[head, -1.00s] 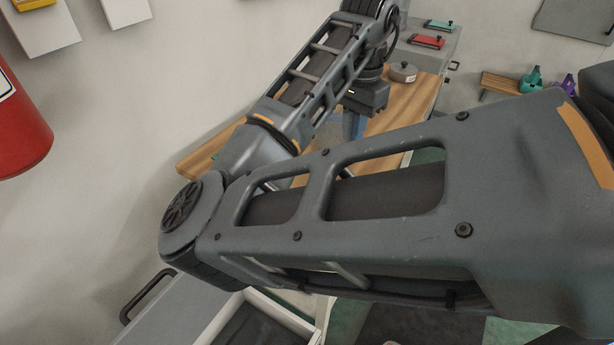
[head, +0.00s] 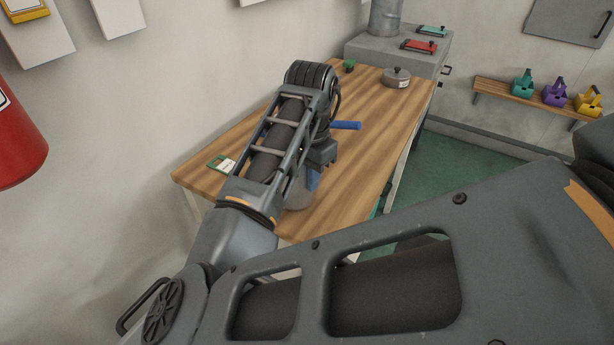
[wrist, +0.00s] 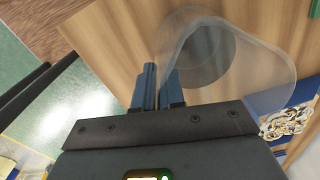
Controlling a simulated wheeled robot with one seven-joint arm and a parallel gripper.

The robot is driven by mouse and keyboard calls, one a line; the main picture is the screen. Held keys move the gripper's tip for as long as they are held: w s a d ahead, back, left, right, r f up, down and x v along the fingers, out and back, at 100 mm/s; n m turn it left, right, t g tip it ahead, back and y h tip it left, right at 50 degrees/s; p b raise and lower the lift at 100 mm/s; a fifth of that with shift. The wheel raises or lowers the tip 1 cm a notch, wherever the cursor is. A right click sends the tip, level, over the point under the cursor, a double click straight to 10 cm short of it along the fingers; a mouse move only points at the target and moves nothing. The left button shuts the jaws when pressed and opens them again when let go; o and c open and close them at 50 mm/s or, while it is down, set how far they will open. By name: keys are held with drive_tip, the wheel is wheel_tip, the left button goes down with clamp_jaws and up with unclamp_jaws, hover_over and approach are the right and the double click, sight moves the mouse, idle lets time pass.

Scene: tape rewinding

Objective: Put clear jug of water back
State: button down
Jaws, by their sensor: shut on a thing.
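A clear jug (wrist: 262,62) shows in the wrist view, see-through, with a grey round base. My gripper (wrist: 160,85) is shut on the jug at its left side; the fingers hide the exact part gripped. In the head view the jug (head: 297,196) is partly hidden behind my arm, below my gripper (head: 313,178), over the front part of the wooden table (head: 355,190). I cannot tell whether its base touches the table.
A blue cylinder (head: 346,125), a green and white item (head: 222,163), a small green object (head: 349,66) and a lidded grey pot (head: 397,78) are on the table. A chain (wrist: 288,122) shows in the wrist view. The table's middle right is clear. Coloured caddies (head: 555,93) stand on a shelf.

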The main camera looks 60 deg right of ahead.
drive_tip(key=shift+f, duration=0.25)
drive_tip(key=c, duration=1.2)
unclamp_jaws()
drive_tip(key=shift+c, duration=0.2)
